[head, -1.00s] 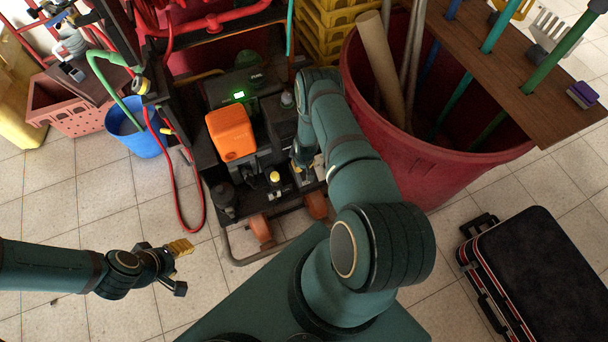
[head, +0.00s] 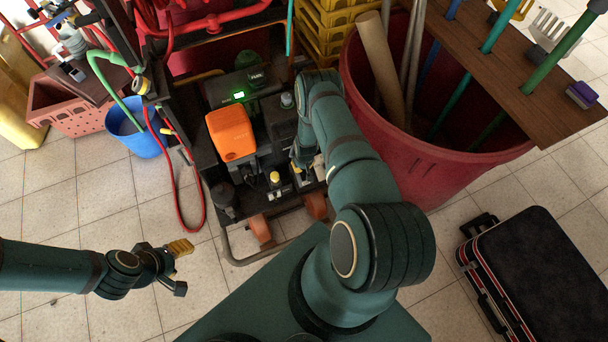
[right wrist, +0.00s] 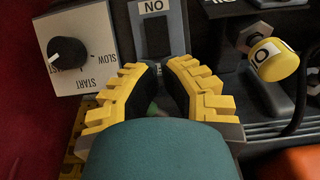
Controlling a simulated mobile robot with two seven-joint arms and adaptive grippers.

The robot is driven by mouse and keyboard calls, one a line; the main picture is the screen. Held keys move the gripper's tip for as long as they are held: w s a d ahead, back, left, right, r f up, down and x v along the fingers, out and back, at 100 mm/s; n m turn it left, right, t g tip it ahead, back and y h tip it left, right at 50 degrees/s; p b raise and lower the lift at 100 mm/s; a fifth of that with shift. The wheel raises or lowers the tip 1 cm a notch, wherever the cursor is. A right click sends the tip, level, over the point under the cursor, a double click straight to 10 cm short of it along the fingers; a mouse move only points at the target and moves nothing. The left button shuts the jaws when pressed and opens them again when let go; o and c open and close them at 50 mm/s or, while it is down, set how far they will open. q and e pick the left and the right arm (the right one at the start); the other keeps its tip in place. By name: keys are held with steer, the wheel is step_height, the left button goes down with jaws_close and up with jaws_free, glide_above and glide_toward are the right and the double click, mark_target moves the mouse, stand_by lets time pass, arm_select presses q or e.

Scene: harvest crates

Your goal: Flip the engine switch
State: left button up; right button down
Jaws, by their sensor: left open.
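The engine switch (right wrist: 157,36) is a dark rocker on a grey plate in the right wrist view. An upside-down "ON" label (right wrist: 153,7) is above it in the picture. The engine unit (head: 268,110) stands in front of me in the head view. My right gripper (right wrist: 160,66) has yellow ridged fingers with a narrow gap between them. Their tips point at the lower edge of the switch plate; I cannot tell whether they touch it. In the head view my right arm mostly hides that gripper. My left gripper (head: 182,268) is open and empty over the floor.
A speed dial (right wrist: 69,52) is left of the switch, and a yellow cap (right wrist: 272,60) is right. An orange tank (head: 231,134) tops the engine. A red bin (head: 425,170) stands right of it. A black case (head: 535,265) lies on the floor. Floor around my left gripper is clear.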

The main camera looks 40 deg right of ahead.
step_height(320, 180, up, 7)
steer(key=p, duration=0.4)
stand_by(0.4)
steer(key=shift+w+d+r, duration=0.1)
steer(key=shift+w+r, duration=0.05)
steer(key=shift+w, duration=0.1)
steer(key=shift+r+p, duration=0.1)
steer(key=shift+p, duration=0.25)
step_height(320, 180, up, 5)
steer(key=p, duration=0.5)
glide_above(303, 172)
steer(key=s+a+r+y, duration=0.2)
steer(key=a+r+y, duration=0.1)
steer(key=a+r, duration=1.35)
steer(key=s+a+r+n+y, duration=0.1)
steer(key=s+a+r, duration=0.9)
steer(key=a, duration=0.3)
steer(key=shift+a+n, duration=0.2)
steer(key=shift+n, duration=0.2)
